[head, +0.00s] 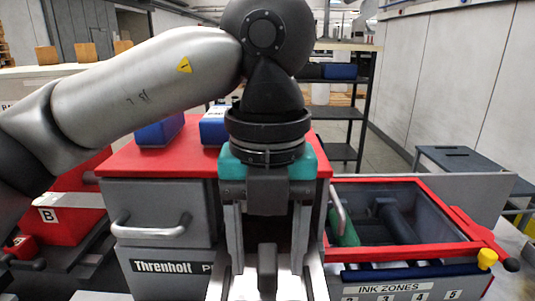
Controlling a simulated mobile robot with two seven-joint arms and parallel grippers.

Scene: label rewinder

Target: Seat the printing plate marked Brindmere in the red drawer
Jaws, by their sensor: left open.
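My left gripper (267,262) hangs pointing down in the middle of the head view, with its teal body above. Its two pale fingers are apart, and a dark upright piece shows between them; I cannot tell what that piece is. A red-framed open bay (447,238) is to the right of the gripper, with a dark roller and a green part inside. I cannot tell whether this is the red drawer. No plate marked Brindmere can be made out; my gripper and arm hide part of the scene. My right gripper is not in view.
A red-topped grey cabinet (135,162) labelled Threnholt has a bar handle (151,229) and blue boxes (160,131) on top. A yellow knob (487,258) and red lever jut out at the right. An INK ZONES panel (388,288) is below. A dark shelf rack (341,112) stands behind.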

